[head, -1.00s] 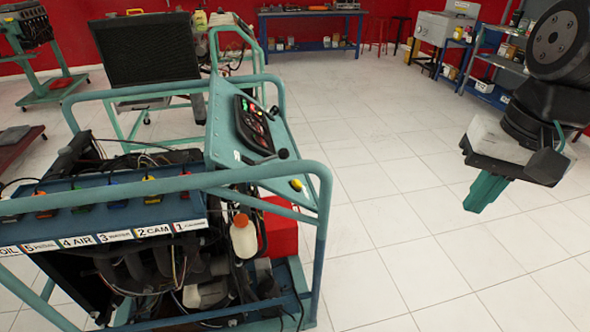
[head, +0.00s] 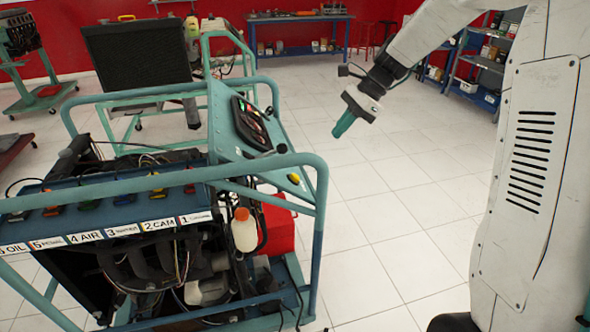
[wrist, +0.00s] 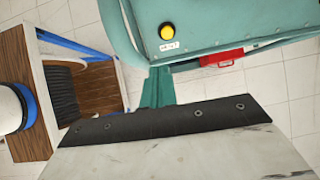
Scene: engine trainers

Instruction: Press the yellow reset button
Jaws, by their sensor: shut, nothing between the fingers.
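The yellow reset button (wrist: 167,32) is a round yellow cap on the teal panel (wrist: 215,22) in the wrist view, with a small white label below it. In the head view the yellow button (head: 294,178) sits near the lower right corner of the engine trainer's sloped teal panel (head: 228,128). My gripper (head: 342,131) has shut teal fingers and holds nothing. In the head view it is in the air, right of the panel and apart from it. In the wrist view the fingers (wrist: 157,88) show below the button in the picture, and the button is uncovered.
The trainer's teal tube frame (head: 318,215) surrounds the panel. A red box (head: 277,226) and a white bottle (head: 244,230) are below it. A row of labelled coloured switches (head: 115,195) runs left. Tiled floor (head: 390,215) is open to the right. A blue bench (head: 305,35) stands behind.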

